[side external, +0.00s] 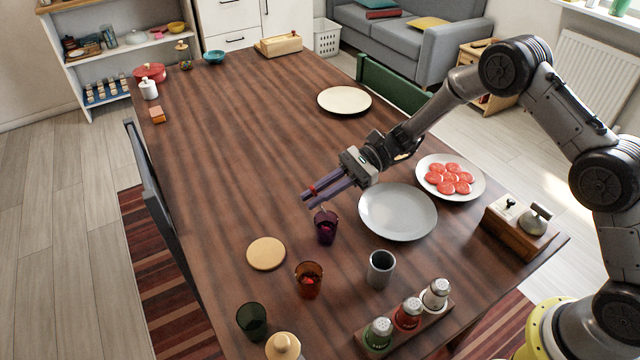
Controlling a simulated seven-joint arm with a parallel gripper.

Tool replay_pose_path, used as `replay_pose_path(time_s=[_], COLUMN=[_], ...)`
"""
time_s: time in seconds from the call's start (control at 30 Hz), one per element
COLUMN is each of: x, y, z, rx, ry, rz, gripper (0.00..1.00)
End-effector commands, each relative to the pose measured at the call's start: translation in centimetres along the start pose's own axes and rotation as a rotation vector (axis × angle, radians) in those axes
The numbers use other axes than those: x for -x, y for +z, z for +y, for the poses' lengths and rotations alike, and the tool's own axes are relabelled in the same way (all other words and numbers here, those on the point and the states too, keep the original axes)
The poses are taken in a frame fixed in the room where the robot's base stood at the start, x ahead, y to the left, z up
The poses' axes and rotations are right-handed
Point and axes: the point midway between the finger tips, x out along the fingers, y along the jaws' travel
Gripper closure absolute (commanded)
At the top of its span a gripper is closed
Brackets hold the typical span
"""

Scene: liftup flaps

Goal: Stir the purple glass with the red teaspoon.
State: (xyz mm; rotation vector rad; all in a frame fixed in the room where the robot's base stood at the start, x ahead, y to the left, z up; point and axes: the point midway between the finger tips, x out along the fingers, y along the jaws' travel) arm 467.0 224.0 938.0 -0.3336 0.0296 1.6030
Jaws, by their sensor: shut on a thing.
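The purple glass (326,232) stands upright on the wooden table, left of the large grey plate. A pinkish-red patch shows inside it. My gripper (313,197) is just above and slightly left of the glass, with its purple-grey fingers pointing down-left. It is shut on the red teaspoon (312,188), of which only a small red part shows at the fingers. A thin piece seems to run down toward the glass rim. I cannot tell whether the spoon's bowl is inside the glass.
An amber glass (309,284), a green glass (252,322), a grey cup (380,270) and a round wooden disc (266,253) stand near the purple glass. The grey plate (398,218) and a plate of red slices (478,190) lie right. The table's left middle is clear.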

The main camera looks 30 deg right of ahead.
Motion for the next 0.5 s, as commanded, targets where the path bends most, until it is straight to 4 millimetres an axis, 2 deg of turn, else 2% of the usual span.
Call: replay_pose_path(time_s=[0.3, 0.5], x=[-1.5, -1.3], y=[-1.6, -3.0], z=[1.0, 0.9], rx=[-0.004, -0.003], ry=[0.002, -0.001], rz=[-0.001, 0.0], gripper=[1.0, 1.0])
